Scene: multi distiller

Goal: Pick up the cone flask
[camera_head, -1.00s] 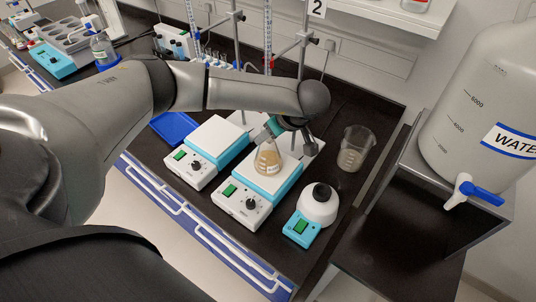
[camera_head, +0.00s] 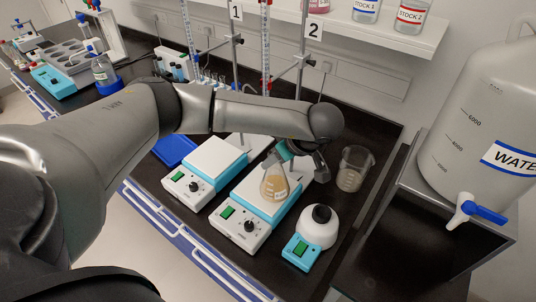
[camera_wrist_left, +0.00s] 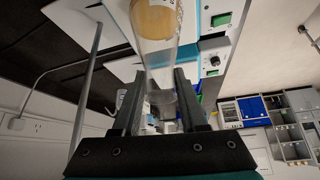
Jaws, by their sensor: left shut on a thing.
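The cone flask (camera_head: 274,184) holds a tan liquid and stands upright over the right-hand white and blue hotplate (camera_head: 282,207). I cannot tell whether its base touches the plate. My left gripper (camera_head: 279,158) reaches in from the left and is shut on the flask's neck. In the left wrist view the clear neck sits between the two dark fingers (camera_wrist_left: 161,88), with the tan-filled body of the flask (camera_wrist_left: 156,18) beyond them. My arm's end hides part of the flask's top in the head view. My right gripper is in no view.
A second hotplate (camera_head: 206,166) stands to the left. A small white and blue device (camera_head: 318,228) is in front right, and a glass beaker (camera_head: 354,169) behind it. Burette stands (camera_head: 300,75) rise behind. A large water tank (camera_head: 485,130) stands at the right.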

